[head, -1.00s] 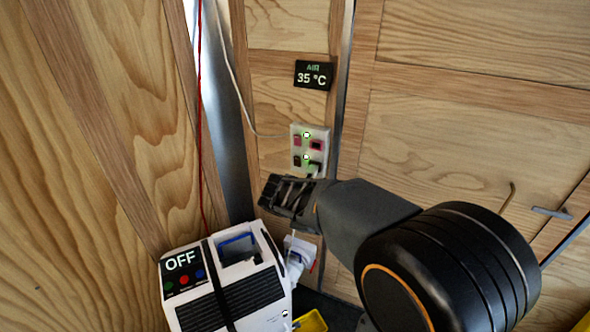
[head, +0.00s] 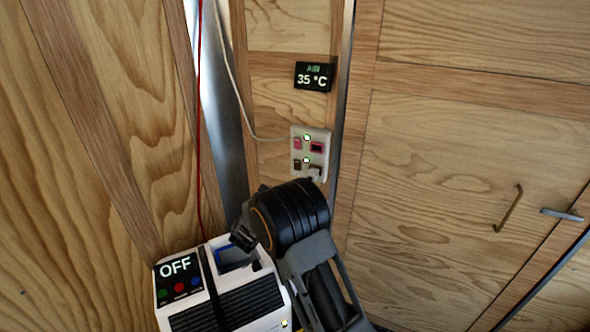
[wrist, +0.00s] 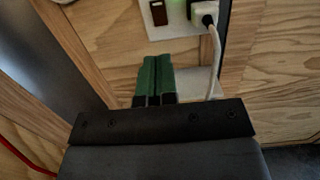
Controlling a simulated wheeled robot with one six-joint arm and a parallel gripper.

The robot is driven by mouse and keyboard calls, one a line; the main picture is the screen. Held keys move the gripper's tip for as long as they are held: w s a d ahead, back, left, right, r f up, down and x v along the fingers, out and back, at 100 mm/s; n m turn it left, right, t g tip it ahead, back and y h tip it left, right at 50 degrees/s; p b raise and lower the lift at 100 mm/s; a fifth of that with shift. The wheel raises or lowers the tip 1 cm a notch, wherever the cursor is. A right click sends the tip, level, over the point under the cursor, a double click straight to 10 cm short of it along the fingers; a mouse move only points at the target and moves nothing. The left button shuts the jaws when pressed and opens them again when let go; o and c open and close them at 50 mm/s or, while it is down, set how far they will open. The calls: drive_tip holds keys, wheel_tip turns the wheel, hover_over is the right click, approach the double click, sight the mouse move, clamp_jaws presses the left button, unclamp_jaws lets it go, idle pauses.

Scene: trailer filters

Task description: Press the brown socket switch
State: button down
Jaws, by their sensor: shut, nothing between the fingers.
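The brown switch (head: 297,164) is at the lower left of the white socket plate (head: 323,136) on the wooden wall. In the wrist view the brown switch (wrist: 158,13) shows near the top edge, on the plate's left side. My gripper (wrist: 155,60) is shut and empty, its green fingers side by side. The fingertips appear just below the brown switch in that view, with a gap in the picture; their distance from the wall is hard to judge. In the head view my dark arm hides the fingers.
A white machine reading OFF (head: 235,295) stands below left. A temperature display (head: 314,76) hangs above.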

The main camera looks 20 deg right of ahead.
sight(298, 163)
drive_tip(key=shift+d, duration=0.1)
drive_tip(key=p+x, duration=0.2)
drive_tip(key=x, duration=1.2)
drive_tip(key=shift+s, duration=0.1)
